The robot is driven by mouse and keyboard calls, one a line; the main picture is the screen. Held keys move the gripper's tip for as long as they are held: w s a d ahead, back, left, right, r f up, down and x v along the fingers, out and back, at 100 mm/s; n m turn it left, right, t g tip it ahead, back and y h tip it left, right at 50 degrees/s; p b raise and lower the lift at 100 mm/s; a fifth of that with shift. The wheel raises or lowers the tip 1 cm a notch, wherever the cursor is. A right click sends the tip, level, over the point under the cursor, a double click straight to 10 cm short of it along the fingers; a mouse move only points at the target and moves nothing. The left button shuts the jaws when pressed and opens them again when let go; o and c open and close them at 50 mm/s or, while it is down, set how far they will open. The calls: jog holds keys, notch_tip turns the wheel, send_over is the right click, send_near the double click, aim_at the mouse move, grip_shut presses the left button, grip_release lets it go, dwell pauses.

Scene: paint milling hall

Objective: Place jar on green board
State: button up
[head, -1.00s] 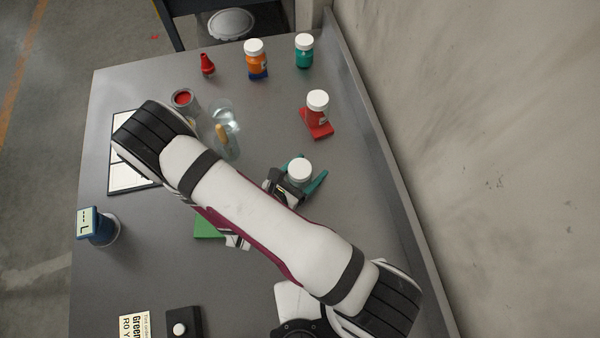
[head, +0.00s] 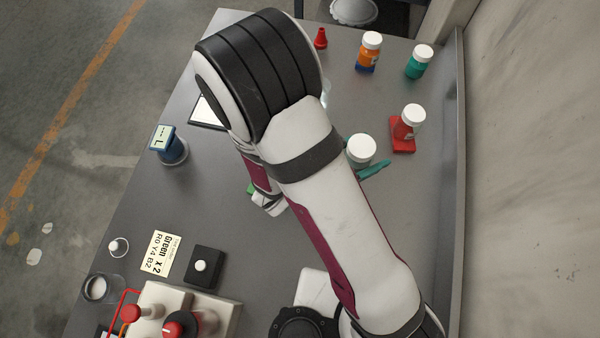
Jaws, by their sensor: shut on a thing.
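A jar (head: 361,150) shows mainly as a round white lid; its body is hidden below the lid and behind my arm. My forearm hides most of the gripper.
A red jar stands on a red board (head: 402,149) close right of the held jar. Orange (head: 369,53) and teal (head: 418,62) jars stand at the back. A blue device (head: 169,146), note card (head: 161,254), black button box (head: 203,266) and control panel (head: 226,315) line the left and front.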

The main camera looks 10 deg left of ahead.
jog(key=s+a+n+t+y, duration=0.2)
jog(key=a+n+y, duration=0.1)
jog(key=a, duration=0.6)
jog(key=s+a+n+t+y, duration=0.1)
jog(key=s+a+n+y, duration=0.2)
jog(key=a, duration=0.5)
jog(key=f, duration=0.5)
jog(key=a+f, duration=0.1)
jog(key=f, duration=0.2)
jog(key=shift+s, duration=0.25)
